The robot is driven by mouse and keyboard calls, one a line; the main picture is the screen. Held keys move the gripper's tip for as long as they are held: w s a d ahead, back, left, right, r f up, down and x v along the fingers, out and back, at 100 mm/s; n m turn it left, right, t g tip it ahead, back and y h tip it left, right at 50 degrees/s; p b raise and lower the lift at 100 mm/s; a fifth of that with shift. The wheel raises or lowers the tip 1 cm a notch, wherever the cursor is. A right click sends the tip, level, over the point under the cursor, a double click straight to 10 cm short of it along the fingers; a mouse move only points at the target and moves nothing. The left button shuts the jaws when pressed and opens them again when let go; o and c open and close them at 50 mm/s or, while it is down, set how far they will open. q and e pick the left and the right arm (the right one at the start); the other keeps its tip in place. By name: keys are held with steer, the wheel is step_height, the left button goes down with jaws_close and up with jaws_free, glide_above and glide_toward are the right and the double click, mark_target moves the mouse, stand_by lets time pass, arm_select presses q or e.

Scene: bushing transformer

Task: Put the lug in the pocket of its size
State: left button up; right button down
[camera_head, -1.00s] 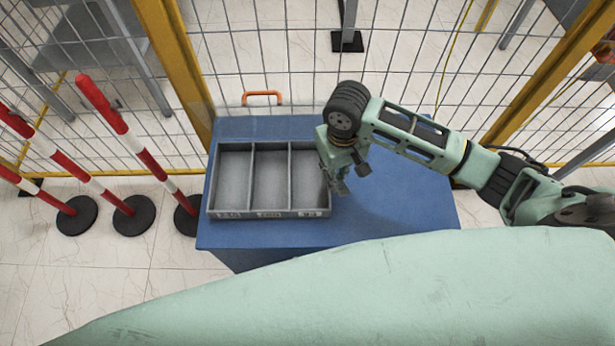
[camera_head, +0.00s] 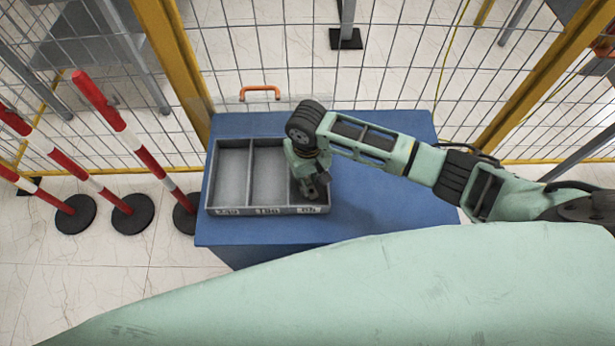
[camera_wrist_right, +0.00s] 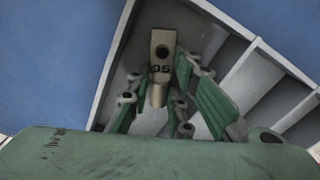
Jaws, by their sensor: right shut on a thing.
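A pale metal lug (camera_wrist_right: 162,52) with a hole in its flat end and a dark mark that looks like 95 shows in the right wrist view. My right gripper (camera_wrist_right: 157,92) is shut on it. In the head view the right gripper (camera_head: 312,188) is over the right-hand compartment of the grey tray (camera_head: 267,211), and the lug is hidden there. The tray has three pockets side by side with labels on its front wall; the left label looks like 240, and the others are hard to read. I cannot tell whether the lug touches the pocket floor. My left gripper is not in view.
The tray stands on a blue cabinet (camera_head: 390,195), whose top is clear to the right. An orange handle (camera_head: 260,91) is at its back. Wire fencing runs behind, and red-and-white posts (camera_head: 135,140) stand to the left. The left and middle pockets look empty.

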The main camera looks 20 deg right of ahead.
mark_target(307, 182)
steer(key=c, duration=1.9)
jaws_free()
steer(key=shift+f, duration=0.15)
steer(key=shift+o, duration=0.2)
step_height(307, 182, up, 12)
steer(key=p, duration=0.1)
steer(key=shift+r, duration=0.2)
